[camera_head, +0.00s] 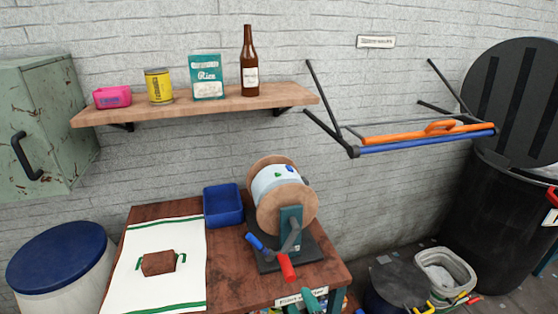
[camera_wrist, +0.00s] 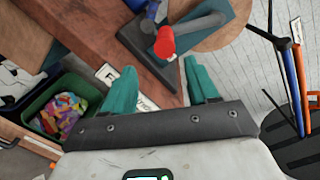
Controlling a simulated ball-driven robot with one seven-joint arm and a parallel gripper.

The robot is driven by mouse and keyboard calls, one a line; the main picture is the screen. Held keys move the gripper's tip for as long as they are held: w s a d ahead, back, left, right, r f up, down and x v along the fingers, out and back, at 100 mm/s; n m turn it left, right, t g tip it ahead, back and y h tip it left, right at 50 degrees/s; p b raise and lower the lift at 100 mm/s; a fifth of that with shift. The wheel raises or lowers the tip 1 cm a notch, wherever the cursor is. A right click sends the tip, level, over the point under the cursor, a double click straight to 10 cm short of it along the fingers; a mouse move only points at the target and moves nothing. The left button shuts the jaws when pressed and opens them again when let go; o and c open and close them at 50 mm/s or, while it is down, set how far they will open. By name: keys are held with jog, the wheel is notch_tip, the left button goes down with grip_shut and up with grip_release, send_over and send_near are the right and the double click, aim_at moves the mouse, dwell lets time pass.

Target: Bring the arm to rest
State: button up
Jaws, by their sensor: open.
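My gripper (camera_wrist: 160,72) shows in the wrist view with two teal fingers spread apart and nothing between them. In the head view, teal fingertips that look like my gripper's (camera_head: 302,301) show at the bottom edge, by the label on the table's front. The winder, with a wooden-flanged drum (camera_head: 268,210), stands on the table (camera_head: 232,268) behind the gripper. Its crank has a red grip (camera_head: 287,266), which also shows in the wrist view (camera_wrist: 165,42) ahead of the fingers, apart from them. Most of my arm is out of view.
A blue tray (camera_head: 223,222) and a white cloth (camera_head: 190,280) with a brown block (camera_head: 158,263) lie on the table. A green bin (camera_wrist: 88,92) of colourful scraps stands low left in the wrist view. A rack (camera_head: 425,140), black bin (camera_head: 490,210) and shelf (camera_head: 200,104) surround it.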

jog(key=s+d+f+n+g+h, duration=0.1)
jog(key=s+d+f+n+g, duration=0.2)
jog(key=s+d+n+g, duration=0.4)
jog(key=s+d+f+n+g, duration=0.2)
jog(key=s+d+f+n, duration=0.15)
jog(key=s+n, duration=0.55)
jog(key=s+d+r+n+g+h, duration=0.1)
jog(key=s+d, duration=0.4)
jog(key=s, duration=0.5)
jog(key=s+d+r+n+g+h+b, duration=0.1)
jog(key=s+d+g+h, duration=0.3)
jog(key=s, duration=0.6)
jog(key=shift+s+d+r+n+g, duration=0.25)
jog(key=shift+d+n+g, duration=0.5)
jog(key=shift+d, duration=0.4)
